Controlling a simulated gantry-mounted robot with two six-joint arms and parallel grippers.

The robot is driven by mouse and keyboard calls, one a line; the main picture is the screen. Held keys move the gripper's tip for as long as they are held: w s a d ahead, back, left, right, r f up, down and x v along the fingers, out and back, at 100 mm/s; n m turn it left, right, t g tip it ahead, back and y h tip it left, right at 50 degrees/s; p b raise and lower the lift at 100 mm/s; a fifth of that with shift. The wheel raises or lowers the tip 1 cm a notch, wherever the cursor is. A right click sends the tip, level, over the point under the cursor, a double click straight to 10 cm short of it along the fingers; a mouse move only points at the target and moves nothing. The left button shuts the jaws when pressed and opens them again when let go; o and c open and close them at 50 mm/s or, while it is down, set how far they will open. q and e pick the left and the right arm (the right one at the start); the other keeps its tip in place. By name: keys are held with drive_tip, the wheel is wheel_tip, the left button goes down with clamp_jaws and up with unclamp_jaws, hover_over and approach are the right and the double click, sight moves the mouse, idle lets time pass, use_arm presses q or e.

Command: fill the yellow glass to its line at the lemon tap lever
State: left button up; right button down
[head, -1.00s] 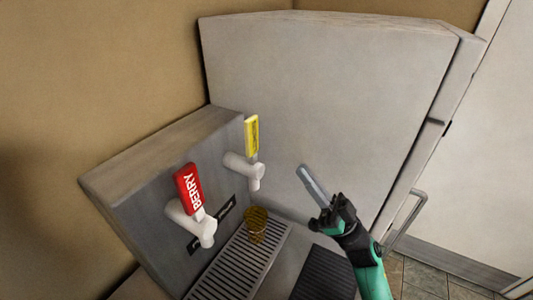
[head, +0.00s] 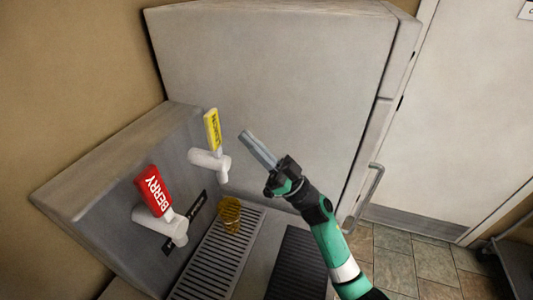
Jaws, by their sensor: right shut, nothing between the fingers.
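The yellow glass (head: 231,217) stands upright on the drip tray grille below the lemon tap. How full it is and its line are too small to tell. The yellow lemon lever (head: 212,130) stands up from its white spout (head: 209,161), with its lettering hard to read. My right gripper (head: 247,137) is shut and empty, in the air to the right of the lemon lever and apart from it. My left gripper is out of view.
A red BERRY lever (head: 154,191) stands on the nearer tap. The slatted drip tray (head: 203,268) runs along the dispenser's front, with a dark ribbed mat (head: 297,268) to its right. A big grey cabinet (head: 270,60) rises behind. A door handle (head: 368,195) juts out at right.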

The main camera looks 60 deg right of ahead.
sight(216, 129)
drive_tip(key=w, duration=0.1)
drive_tip(key=w+a, duration=0.1)
drive_tip(key=w, duration=0.1)
drive_tip(key=w+r+b, duration=0.1)
drive_tip(key=w, duration=0.1)
drive_tip(key=shift+a, duration=0.15)
drive_tip(key=shift+r, duration=0.2)
drive_tip(key=w, duration=0.1)
drive_tip(key=w+p, duration=0.1)
drive_tip(key=w+a+r+p, duration=0.1)
drive_tip(key=shift+w+f, duration=0.15)
drive_tip(key=shift+w, duration=0.1)
idle(4.5)
